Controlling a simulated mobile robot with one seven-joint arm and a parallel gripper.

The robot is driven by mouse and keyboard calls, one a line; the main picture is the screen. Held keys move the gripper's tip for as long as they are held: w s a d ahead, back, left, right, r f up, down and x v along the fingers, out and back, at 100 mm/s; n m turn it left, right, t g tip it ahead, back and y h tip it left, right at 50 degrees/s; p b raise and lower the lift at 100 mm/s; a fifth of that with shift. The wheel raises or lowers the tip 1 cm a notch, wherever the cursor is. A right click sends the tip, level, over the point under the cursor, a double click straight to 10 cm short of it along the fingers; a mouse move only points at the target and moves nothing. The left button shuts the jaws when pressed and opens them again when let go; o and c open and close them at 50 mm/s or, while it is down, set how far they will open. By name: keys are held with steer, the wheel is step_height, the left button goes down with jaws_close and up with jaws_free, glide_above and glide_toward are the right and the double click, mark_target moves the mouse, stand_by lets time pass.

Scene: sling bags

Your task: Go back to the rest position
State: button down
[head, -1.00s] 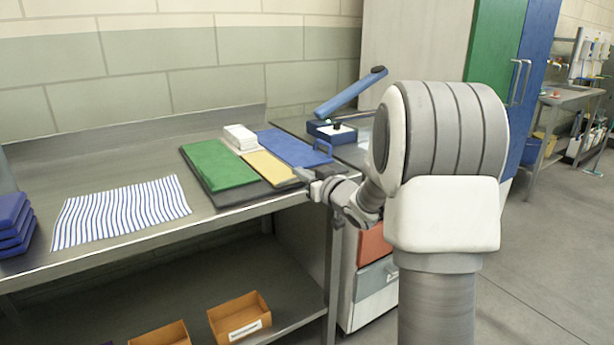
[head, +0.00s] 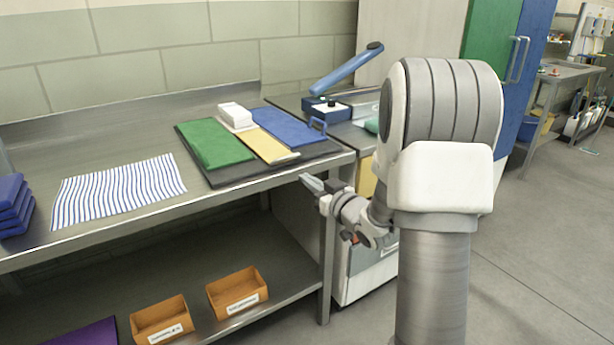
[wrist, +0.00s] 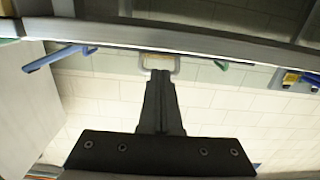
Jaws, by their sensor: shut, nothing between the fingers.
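My gripper (head: 308,182) is in front of the steel table's right front corner, a little below the tabletop edge in the head view. It is apart from everything on the table. In the wrist view the gripper (wrist: 160,76) has its fingers together with nothing between them. My arm stands at the right of the head view and hides part of the cabinets behind it.
The steel table (head: 110,225) carries green (head: 214,143), yellow (head: 268,146) and blue (head: 289,126) pieces on a dark mat, a striped cloth (head: 118,190) and stacked blue items (head: 14,205). Orange bins (head: 238,293) stand on the lower shelf. Open floor (head: 540,250) lies at right.

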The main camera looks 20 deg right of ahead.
steer(key=s+a+r+m+g+h, duration=0.2)
steer(key=s+r+g+h, duration=0.25)
steer(key=s+r, duration=0.3)
steer(key=s+a+f+g, duration=0.1)
steer(key=s+a+g, duration=0.3)
steer(key=s, duration=0.9)
steer(key=s+a+f+g, duration=0.1)
steer(key=s+a+g, duration=0.35)
steer(key=s, duration=0.75)
step_height(320, 180, up, 22)
steer(key=s+a+t+p, duration=0.1)
steer(key=p, duration=2.1)
steer(key=shift+a+f+m+t+y, duration=0.2)
steer(key=shift+a+m+t+y, duration=0.1)
steer(key=shift+m+y, duration=0.15)
steer(key=shift+d, duration=0.25)
